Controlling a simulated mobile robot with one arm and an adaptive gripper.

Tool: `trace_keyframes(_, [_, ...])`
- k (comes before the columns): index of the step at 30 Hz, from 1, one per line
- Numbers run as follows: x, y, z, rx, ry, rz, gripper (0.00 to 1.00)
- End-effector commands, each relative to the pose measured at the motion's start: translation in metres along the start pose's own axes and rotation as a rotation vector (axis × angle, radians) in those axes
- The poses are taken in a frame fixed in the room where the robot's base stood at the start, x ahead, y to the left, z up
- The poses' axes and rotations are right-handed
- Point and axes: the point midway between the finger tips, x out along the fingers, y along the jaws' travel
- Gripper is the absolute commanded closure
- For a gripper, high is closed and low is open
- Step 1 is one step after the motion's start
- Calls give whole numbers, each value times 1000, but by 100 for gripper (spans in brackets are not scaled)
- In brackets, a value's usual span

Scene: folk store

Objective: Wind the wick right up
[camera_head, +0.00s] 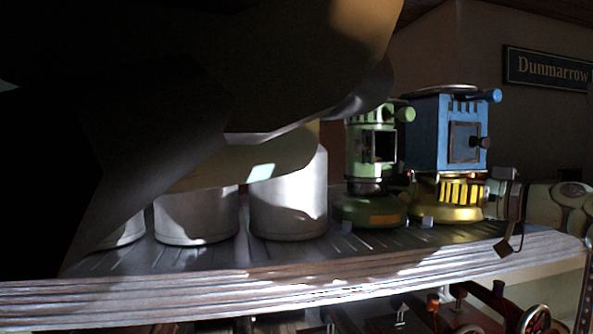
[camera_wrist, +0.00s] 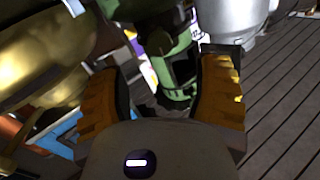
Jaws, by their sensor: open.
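Two small heaters or lamps stand on the slatted shelf in the head view. One is a green burner (camera_head: 370,180) with an open dark window and a round base. The other has a blue box body (camera_head: 428,130) over a yellow base (camera_head: 460,205). Which part is the wick winder I cannot tell. In the wrist view my gripper (camera_wrist: 160,68) is open, its orange pads apart. A green body (camera_wrist: 178,62) shows between and beyond them; contact is not clear. A brass rounded body (camera_wrist: 45,55) is close at left. I cannot make out my gripper in the head view.
White canisters (camera_head: 290,205) stand left of the green burner; one also shows in the wrist view (camera_wrist: 232,20). The shelf edge (camera_head: 300,280) runs along the front. A grey fitting (camera_head: 504,174) is at right. A "Dunmarrow" sign (camera_head: 548,70) hangs behind. My arm hides the upper left.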

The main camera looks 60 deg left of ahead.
Motion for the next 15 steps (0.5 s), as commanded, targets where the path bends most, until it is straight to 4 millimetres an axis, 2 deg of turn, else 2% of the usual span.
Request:
trace_keyframes(1, [11, -3, -7, 5, -1, -7, 35])
trace_keyframes(6, [38, -2, -5, 7, -2, -6, 35])
trace_keyframes(15, [71, -2, -2, 4, -2, -5, 35])
